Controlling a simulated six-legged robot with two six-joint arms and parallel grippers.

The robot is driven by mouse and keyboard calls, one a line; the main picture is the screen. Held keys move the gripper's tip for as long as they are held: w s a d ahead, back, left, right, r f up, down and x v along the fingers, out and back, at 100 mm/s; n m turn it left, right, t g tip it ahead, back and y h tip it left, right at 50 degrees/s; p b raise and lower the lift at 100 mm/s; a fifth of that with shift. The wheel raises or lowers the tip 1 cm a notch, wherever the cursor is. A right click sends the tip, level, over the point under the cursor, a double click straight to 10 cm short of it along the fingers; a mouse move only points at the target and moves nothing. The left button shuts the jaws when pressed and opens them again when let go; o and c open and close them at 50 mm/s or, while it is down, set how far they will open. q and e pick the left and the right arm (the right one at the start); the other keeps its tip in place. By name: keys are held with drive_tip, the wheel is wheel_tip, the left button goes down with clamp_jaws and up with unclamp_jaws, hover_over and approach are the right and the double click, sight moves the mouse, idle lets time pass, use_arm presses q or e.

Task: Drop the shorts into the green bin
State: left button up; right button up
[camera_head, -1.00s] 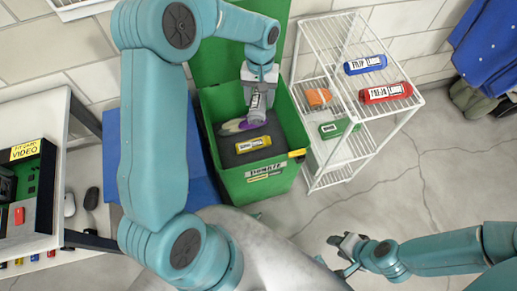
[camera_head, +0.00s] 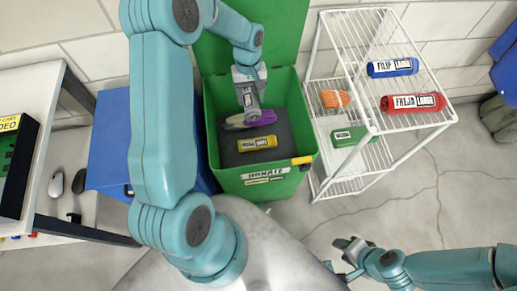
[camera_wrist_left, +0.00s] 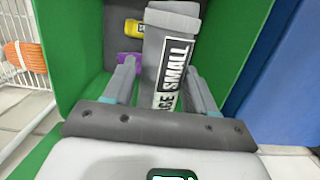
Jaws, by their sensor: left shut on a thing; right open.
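My left gripper (camera_head: 248,84) is shut on a grey rolled garment (camera_head: 251,103) with a white label, which points down into the open green bin (camera_head: 228,178). In the left wrist view, the grey roll (camera_wrist_left: 178,60) is between the two fingers, and its label reads "SMALL". I cannot tell from its shape whether it is the shorts. A purple roll (camera_head: 235,123) and a yellow roll (camera_head: 257,143) lie on the bin's dark floor. The grey roll partly covers the purple one. My right gripper (camera_head: 345,258) is open and empty over the floor at the lower right.
A white wire rack (camera_head: 384,140) stands right of the bin, with a blue roll (camera_head: 392,67), a red roll (camera_head: 412,103), an orange roll (camera_head: 335,98) and a green roll (camera_head: 348,136). A blue box (camera_head: 112,150) and a white shelf (camera_head: 30,75) are on the left.

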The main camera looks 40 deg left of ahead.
use_arm(q)
wheel_tip(320, 180, down, 4)
drive_tip(key=shift+f+b, duration=0.1)
drive_tip(key=shift+b, duration=0.95)
use_arm(e)
drive_tip(key=f, duration=0.2)
drive_tip(key=shift+s+f, duration=0.25)
drive_tip(key=shift+f, duration=0.05)
use_arm(q)
drive_tip(key=shift+d, duration=0.1)
drive_tip(key=o, duration=1.2)
drive_tip(key=r, duration=0.5)
drive_tip(key=w+a+r+p, duration=0.1)
drive_tip(key=r, duration=0.5)
drive_tip(key=a+r+p, duration=0.1)
drive_tip(key=r, duration=0.4)
drive_tip(key=shift+w+r, duration=0.15)
drive_tip(key=shift+w, duration=0.1)
use_arm(e)
wheel_tip(320, 180, up, 2)
drive_tip(key=shift+r, duration=0.1)
